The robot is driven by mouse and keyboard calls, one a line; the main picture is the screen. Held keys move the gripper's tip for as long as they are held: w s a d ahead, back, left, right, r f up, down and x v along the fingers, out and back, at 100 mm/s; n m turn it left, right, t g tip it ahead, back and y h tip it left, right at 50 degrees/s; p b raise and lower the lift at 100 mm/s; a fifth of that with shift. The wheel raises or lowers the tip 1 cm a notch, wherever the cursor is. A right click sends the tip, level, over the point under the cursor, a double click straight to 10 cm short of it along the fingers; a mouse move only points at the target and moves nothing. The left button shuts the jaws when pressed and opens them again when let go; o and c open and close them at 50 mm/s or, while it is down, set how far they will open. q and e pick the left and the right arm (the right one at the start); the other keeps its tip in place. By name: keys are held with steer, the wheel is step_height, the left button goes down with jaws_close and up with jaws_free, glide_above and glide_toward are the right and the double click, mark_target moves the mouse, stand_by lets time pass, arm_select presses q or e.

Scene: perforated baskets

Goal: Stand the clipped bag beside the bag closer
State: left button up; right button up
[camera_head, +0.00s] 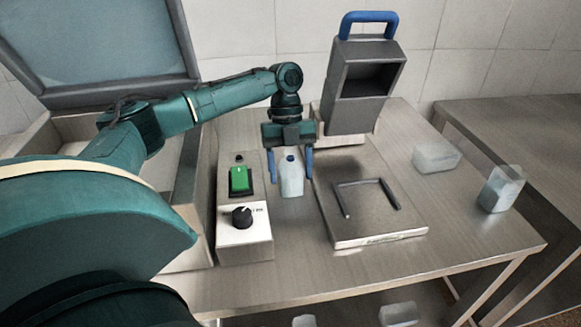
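The bag (291,181), pale and bluish-white with a small blue clip at its narrow top, stands upright on the steel table. It is between the control box and the base plate of the bag closer. The bag closer (363,85) is a grey boxy head with a blue handle, raised at the back of its plate (365,225). My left gripper (290,166) points down over the bag with its blue fingers apart, one on each side; gaps show between the fingers and the bag. My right gripper is not in view.
A control box (244,236) with a green switch and black knob stands left of the bag. Two clear containers (436,156) (502,189) are at the right. An open-lidded grey bin (185,251) is at the left. The table's front strip is clear.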

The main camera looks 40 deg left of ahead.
arm_select(q)
steer(key=shift+o, duration=1.1)
steer(key=shift+r, duration=0.15)
steer(key=v, duration=0.7)
steer(key=shift+w+r, duration=0.15)
steer(key=shift+r, duration=0.1)
steer(key=p+v, duration=0.2)
steer(key=v, duration=0.2)
steer(key=shift+a+r, duration=0.1)
steer(key=shift+r, duration=0.1)
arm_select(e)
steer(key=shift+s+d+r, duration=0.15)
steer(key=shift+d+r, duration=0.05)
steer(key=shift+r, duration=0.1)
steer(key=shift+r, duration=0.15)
